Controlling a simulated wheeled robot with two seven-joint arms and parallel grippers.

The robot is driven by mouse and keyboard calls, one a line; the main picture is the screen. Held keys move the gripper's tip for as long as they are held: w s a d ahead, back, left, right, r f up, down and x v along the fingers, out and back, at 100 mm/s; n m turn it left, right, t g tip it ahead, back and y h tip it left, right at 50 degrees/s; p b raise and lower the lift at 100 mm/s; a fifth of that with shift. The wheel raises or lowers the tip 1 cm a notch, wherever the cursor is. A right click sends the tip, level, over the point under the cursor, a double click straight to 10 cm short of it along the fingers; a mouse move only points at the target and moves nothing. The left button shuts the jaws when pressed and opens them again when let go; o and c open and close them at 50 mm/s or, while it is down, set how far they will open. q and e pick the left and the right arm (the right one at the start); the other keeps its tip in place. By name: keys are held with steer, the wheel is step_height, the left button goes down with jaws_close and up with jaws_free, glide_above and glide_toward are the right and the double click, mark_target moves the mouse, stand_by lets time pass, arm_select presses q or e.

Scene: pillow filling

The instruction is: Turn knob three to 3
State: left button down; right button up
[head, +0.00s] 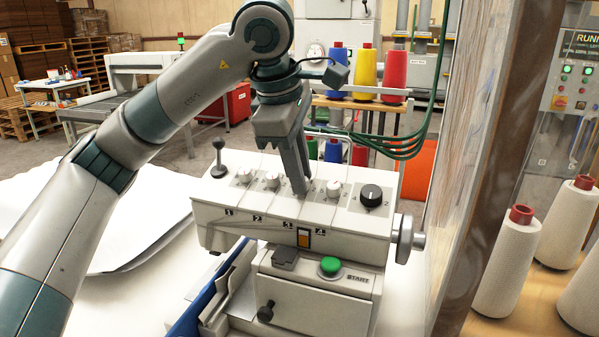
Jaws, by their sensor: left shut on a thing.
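The control box (270,217) is a white housing with a row of small white knobs on its sloped top. Knob one (245,175) and knob two (272,181) are left of my left gripper (301,186). Knob four (333,189) is just right of it. My left gripper comes down from above and is shut at the place of knob three. Its fingers hide that knob, so its setting cannot be read. My right gripper is not in view.
A black knob (371,194) sits at the box's right, and a black-balled lever (219,158) stands at its left. A green start button (330,266) is below. A clear panel (487,130) and thread cones (508,263) stand at the right. White fabric (120,225) lies at the left.

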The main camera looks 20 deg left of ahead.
arm_select(q)
steer(key=c, duration=1.6)
jaws_free()
steer(key=shift+r, duration=0.15)
steer(key=v, duration=1.7)
steer(key=shift+b, duration=0.3)
